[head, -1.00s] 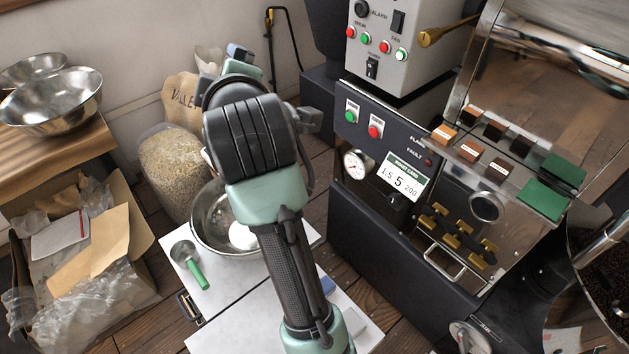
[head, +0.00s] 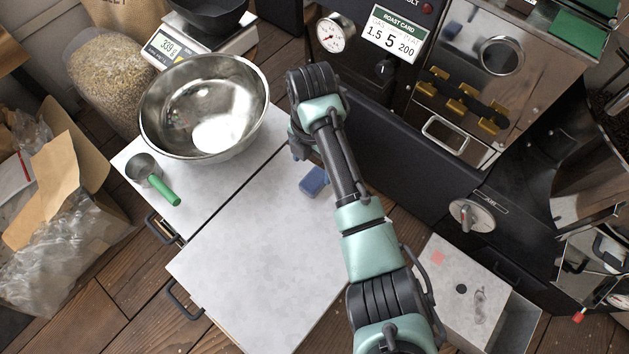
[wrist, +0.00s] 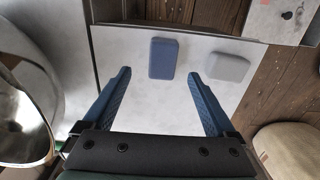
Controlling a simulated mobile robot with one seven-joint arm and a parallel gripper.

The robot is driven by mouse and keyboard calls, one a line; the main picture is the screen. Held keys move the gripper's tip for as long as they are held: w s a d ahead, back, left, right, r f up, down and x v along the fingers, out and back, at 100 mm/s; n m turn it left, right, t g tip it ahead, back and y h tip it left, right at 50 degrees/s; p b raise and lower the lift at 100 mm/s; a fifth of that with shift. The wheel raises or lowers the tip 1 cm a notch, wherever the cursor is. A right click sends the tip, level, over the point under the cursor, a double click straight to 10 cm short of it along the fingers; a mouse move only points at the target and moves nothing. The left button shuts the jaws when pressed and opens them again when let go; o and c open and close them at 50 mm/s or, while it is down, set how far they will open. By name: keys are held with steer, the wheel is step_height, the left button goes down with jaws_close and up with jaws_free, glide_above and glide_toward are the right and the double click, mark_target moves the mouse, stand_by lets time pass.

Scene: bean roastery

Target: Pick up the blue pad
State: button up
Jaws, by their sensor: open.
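The blue pad (head: 314,181) lies flat on the pale grey top of the low cabinet (head: 260,265), close to my arm in the head view. In the wrist view the blue pad (wrist: 164,58) lies ahead of my gripper (wrist: 159,75), between the lines of its two blue fingers and nearer the right one. The fingers are wide apart with nothing between them. In the head view my gripper is mostly hidden by my wrist, just above and left of the pad.
A grey pad (wrist: 228,69) lies right of the blue pad in the wrist view. A large steel bowl (head: 205,105) and a green-handled scoop (head: 152,178) stand on the left top. The dark roaster front (head: 400,160) stands close on the right. The front of the cabinet top is clear.

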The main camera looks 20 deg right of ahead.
mark_target(315, 179)
steer(key=f+b, duration=0.1)
steer(key=f, duration=0.2)
steer(key=f+b, duration=0.1)
steer(key=f, duration=0.3)
steer(key=shift+s+d, duration=0.2)
steer(key=shift+r, duration=0.1)
jaws_close()
step_height(315, 179, up, 10)
steer(key=p, duration=0.3)
stand_by(0.4)
steer(key=c, duration=0.7)
jaws_free()
steer(key=shift+a, duration=0.1)
steer(key=c, duration=0.6)
